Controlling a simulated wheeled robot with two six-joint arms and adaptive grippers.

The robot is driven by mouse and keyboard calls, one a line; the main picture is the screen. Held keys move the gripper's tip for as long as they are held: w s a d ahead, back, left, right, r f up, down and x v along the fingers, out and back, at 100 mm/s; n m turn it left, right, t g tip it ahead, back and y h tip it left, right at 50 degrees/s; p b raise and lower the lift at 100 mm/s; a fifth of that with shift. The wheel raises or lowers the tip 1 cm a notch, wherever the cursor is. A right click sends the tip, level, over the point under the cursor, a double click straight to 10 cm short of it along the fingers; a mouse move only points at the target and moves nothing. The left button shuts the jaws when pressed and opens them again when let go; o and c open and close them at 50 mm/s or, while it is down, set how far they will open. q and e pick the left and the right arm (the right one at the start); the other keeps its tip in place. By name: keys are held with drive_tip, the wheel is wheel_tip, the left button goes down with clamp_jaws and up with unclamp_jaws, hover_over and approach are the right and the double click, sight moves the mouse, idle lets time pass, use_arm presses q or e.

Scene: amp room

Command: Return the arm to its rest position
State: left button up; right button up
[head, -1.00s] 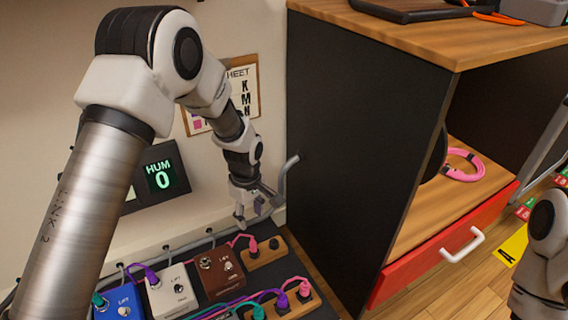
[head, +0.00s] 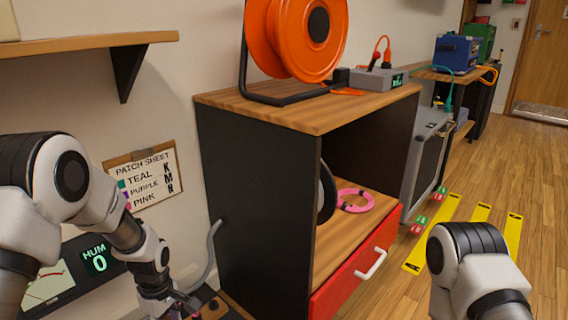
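My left arm comes in from the left edge and reaches down to the bottom of the head view. My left gripper (head: 182,306) is at the bottom edge, just left of the black cabinet and beside a grey curved cable or handle. Its fingertips are small and partly cut off, so I cannot tell whether they are open. My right arm shows at the bottom right in front of the wooden floor; its gripper is below the frame. The HUM display (head: 97,260) reads 0 behind my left arm.
A black cabinet (head: 255,210) with a wooden top stands at centre, with an orange cable reel (head: 285,40) on it. A pink cable coil (head: 355,200) lies on its shelf above a red drawer (head: 350,275). A patch sheet (head: 142,180) hangs on the wall. Floor at right is mostly clear.

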use_arm(q)
drive_tip(key=s+d+r+m+p, duration=0.1)
drive_tip(key=s+r+m+p, duration=1.2)
drive_tip(key=s+r+p, duration=1.5)
drive_tip(key=p, duration=1.3)
drive_tip(key=shift+d+t, duration=0.3)
